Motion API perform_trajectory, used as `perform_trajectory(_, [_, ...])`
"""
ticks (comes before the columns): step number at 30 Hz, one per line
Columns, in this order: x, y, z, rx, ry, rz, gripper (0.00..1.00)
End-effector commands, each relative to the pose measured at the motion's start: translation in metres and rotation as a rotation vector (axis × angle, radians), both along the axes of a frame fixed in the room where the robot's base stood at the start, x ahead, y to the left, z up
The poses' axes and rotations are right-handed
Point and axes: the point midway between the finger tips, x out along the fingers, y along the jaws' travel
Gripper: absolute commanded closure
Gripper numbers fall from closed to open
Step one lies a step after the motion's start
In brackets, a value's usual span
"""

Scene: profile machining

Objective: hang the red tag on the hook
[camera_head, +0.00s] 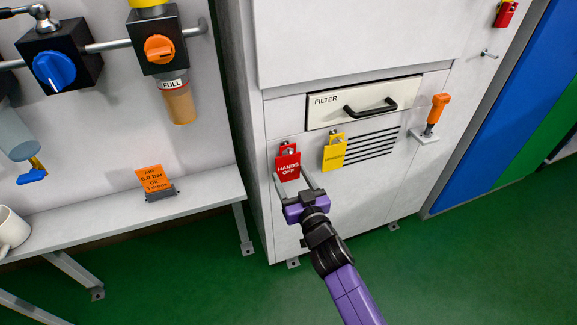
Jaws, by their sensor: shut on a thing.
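The red tag (288,168), reading "HANDS OFF", is upright in front of the white cabinet's lower left face. My gripper (294,178) reaches up from below, with its fingers at the tag's lower part, shut on it. A small metal hook (289,152) shows at the tag's top, by its hole. I cannot tell whether the tag's hole is around this hook or only in front of it. Another bare metal hook (488,54) sticks out at the cabinet's upper right.
A yellow tag (334,155) hangs just right of the red tag, beside the vent slots (372,147). Above is the FILTER drawer (330,112) with a black handle. An orange-handled tool (435,112) stands on a small shelf at right. A workbench (110,213) is at left.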

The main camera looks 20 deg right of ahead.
Motion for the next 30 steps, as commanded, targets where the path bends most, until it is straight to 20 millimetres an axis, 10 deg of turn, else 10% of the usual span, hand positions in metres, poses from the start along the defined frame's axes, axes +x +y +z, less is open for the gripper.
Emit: perform_trajectory(30, [-0.022, 0.0, 0.011, 0.001, 0.002, 0.0, 0.7])
